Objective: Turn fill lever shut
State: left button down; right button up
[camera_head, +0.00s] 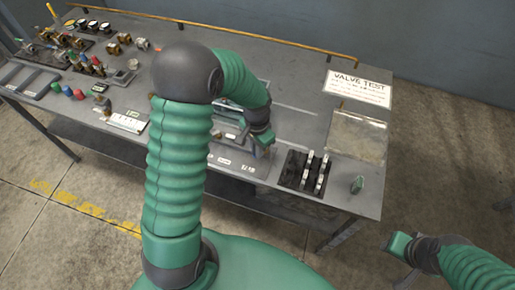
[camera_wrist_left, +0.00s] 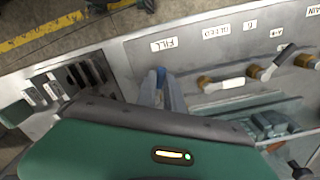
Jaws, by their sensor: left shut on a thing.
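The FILL label (camera_wrist_left: 164,44) is on the grey panel (camera_wrist_left: 135,45) in the left wrist view. Just below the label, my left gripper (camera_wrist_left: 160,88) is shut on the fill lever, which is mostly hidden by the fingers and gripper body. A little blue shows at the fingertips. I cannot tell the lever's exact angle. In the head view my left gripper (camera_head: 264,141) is at the front of the bench panel, with my arm covering much of it. My right gripper (camera_head: 397,245) is off the bench at the lower right, holding nothing visible; its jaw gap is unclear.
Brass valves with a white lever (camera_wrist_left: 232,83) and a black lever (camera_wrist_left: 284,55) sit beside the gripper. A black rack (camera_head: 305,172) with pale pieces, a clear tray (camera_head: 357,137) and a VALVE TEST sign (camera_head: 358,88) are on the bench's right. Gauges and fittings crowd its left.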

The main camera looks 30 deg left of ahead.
pick_arm(q)
jog(key=m+p, duration=0.1)
jog(key=a+m+p, duration=0.1)
jog(key=shift+w+r+m, duration=0.2)
jog(key=shift+r+m, duration=0.05)
jog(key=shift+m, duration=0.05)
jog(key=m+p, duration=0.1)
jog(key=a+m+p, duration=0.1)
jog(key=m, duration=0.1)
jog(key=shift+w+m+p, duration=0.3)
jog(key=shift+w+p, duration=0.1)
jog(key=m+p, duration=0.1)
jog(key=m, duration=0.1)
jog(key=w+m+p, duration=0.1)
jog(key=m, duration=0.1)
jog(key=shift+w+a+p, duration=0.1)
jog(key=shift+a+p, duration=0.2)
jog(key=shift+a, duration=0.1)
jog(key=shift+w+a+f+m+p, duration=0.1)
jog(key=shift+w+m+p, duration=0.15)
jog(key=shift+m, duration=0.3)
jog(key=shift+w+a+f+m+p, duration=0.1)
jog(key=shift+m+p, duration=0.15)
jog(key=shift+m, duration=0.3)
jog(key=shift+w, duration=0.1)
jog(key=c, duration=1.5)
grip_release()
jog(key=shift+o, duration=0.2)
jog(key=shift+d, duration=0.1)
